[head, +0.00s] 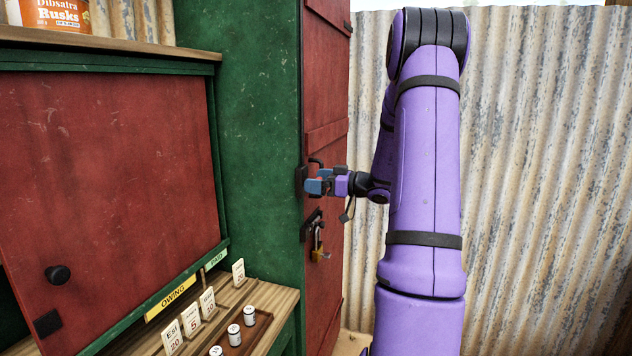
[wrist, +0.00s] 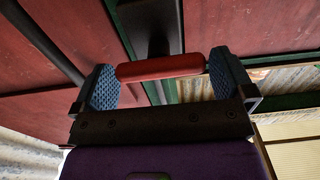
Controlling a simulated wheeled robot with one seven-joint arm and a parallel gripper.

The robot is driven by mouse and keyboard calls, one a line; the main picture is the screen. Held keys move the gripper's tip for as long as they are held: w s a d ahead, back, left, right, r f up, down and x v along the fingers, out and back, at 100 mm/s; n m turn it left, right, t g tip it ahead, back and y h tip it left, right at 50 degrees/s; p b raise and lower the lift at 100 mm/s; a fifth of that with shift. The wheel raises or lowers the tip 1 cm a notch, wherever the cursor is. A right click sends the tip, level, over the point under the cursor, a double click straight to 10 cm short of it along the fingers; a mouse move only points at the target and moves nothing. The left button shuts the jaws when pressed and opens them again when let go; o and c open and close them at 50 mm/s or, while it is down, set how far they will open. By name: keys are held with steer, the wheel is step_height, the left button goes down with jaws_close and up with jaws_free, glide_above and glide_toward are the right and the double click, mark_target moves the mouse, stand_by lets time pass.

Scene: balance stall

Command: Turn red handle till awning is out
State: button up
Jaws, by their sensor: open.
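The red handle (wrist: 160,67) is a short, rounded red bar in the wrist view, next to a dark metal arm (wrist: 150,25). My gripper (wrist: 164,84) is open, with one blue-padded finger beyond each end of the handle. The handle lies across the gap between the fingers, and I see no clear grip on it. In the head view my gripper (head: 326,184) is in front of the red door, close to a black fitting (head: 302,180). The handle is mostly hidden there by the fingers. I cannot make out the awning for certain in either view.
A brass padlock (head: 318,243) hangs on the red door (head: 325,100) below my gripper. A green cabinet wall (head: 255,130) and a red shutter (head: 110,170) stand to the left. A counter (head: 255,292) holds small cards and white weights. Corrugated sheeting (head: 545,180) is behind my arm.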

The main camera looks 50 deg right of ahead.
steer(key=shift+w+a, duration=0.15)
steer(key=shift+w, duration=0.2)
steer(key=shift+c, duration=0.2)
steer(key=c, duration=0.7)
